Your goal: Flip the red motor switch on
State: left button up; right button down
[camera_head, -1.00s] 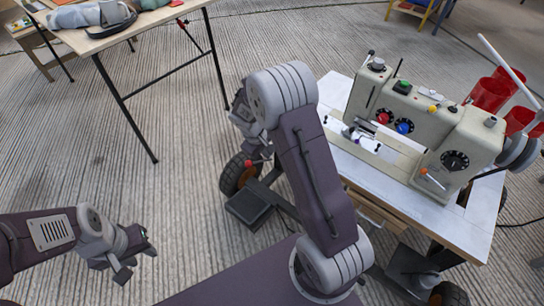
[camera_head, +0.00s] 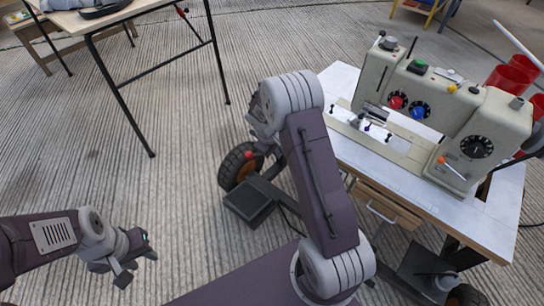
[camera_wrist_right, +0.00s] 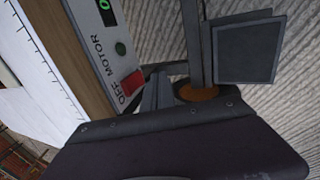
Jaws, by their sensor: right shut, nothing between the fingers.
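The red motor switch (camera_wrist_right: 132,86) shows in the right wrist view on a pale panel at the wooden table edge, beside the lettering "OFF MOTOR". It is hidden in the head view. My right gripper (camera_wrist_right: 160,82) is shut and empty, its grey fingers just right of the switch in that view; I cannot tell whether they touch it. In the head view my right arm hides this gripper. The sewing machine (camera_head: 445,110) stands on its white-topped table (camera_head: 345,78). My left gripper (camera_head: 139,267) is open and empty, above the floor at lower left.
A dark pedal (camera_wrist_right: 247,50) lies beyond the fingers. The wooden drawer (camera_head: 385,207) is under the machine table. Another table (camera_head: 60,38) stands at upper left; ribbed floor between is clear.

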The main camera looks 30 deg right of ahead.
jog(key=shift+w+d+f+b, duration=0.1)
jog(key=shift+w+d+b, duration=0.1)
jog(key=shift+d, duration=0.3)
jog(key=shift+w+d+b, duration=0.1)
jog(key=shift+w+d, duration=0.1)
jog(key=shift+d, duration=0.3)
